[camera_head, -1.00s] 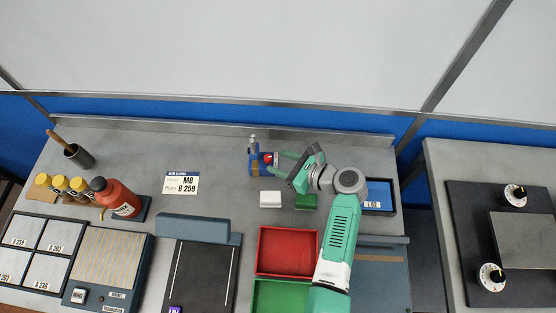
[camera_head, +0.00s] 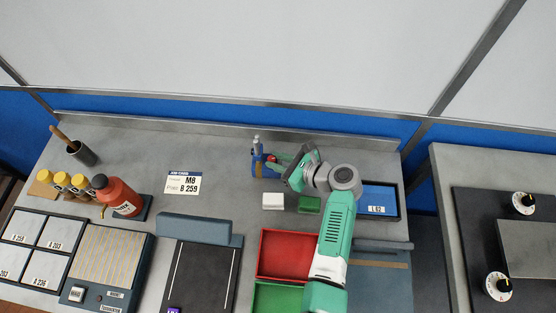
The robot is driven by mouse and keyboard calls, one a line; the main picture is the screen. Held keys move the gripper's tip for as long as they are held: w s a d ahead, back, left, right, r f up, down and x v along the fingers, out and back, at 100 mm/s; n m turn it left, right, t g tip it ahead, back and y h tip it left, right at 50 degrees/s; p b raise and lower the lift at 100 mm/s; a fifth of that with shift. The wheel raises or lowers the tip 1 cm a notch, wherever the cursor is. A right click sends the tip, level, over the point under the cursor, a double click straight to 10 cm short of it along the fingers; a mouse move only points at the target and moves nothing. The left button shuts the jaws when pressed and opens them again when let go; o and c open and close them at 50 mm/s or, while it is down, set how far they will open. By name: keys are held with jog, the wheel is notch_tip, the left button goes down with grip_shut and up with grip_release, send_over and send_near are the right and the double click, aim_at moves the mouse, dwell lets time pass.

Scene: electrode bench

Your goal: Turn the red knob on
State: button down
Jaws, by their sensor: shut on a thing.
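The red knob (camera_head: 271,158) shows as a small red patch on the right side of a small blue fitting (camera_head: 257,162) near the back of the bench. The fitting has a grey top and an orange-brown patch low down.
A red tray (camera_head: 262,255) stands nearer. A blue tray (camera_head: 391,211) labelled L62 is at the right. A card (camera_head: 183,184) lies left on open bench.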

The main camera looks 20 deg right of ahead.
jog(key=n+y+b, duration=0.1)
jog(key=n+g+y+b, duration=0.1)
jog(key=n+g+b, duration=0.1)
jog(key=shift+w+d+f+y, duration=0.2)
jog(key=shift+w+d+y, duration=0.1)
jog(key=shift+y, duration=0.1)
jog(key=n+g+y+b, duration=0.1)
jog(key=b, duration=0.1)
jog(key=shift+d+n+g+b, duration=0.1)
jog(key=shift+n+g+b, duration=0.2)
jog(key=shift+g, duration=0.1)
jog(key=shift+w+r+n+g+y+b, duration=0.1)
jog(key=shift+n+g+y+b, duration=0.25)
jog(key=shift+b, duration=0.2)
jog(key=shift+g, duration=0.25)
jog(key=shift+r, duration=0.1)
jog(key=c, duration=1.2)
grip_release()
jog(key=shift+c, duration=0.2)
jog(key=p+v, duration=0.1)
jog(key=v, duration=0.6)
jog(key=shift+s+d, duration=0.25)
jog(key=shift+d, duration=0.05)
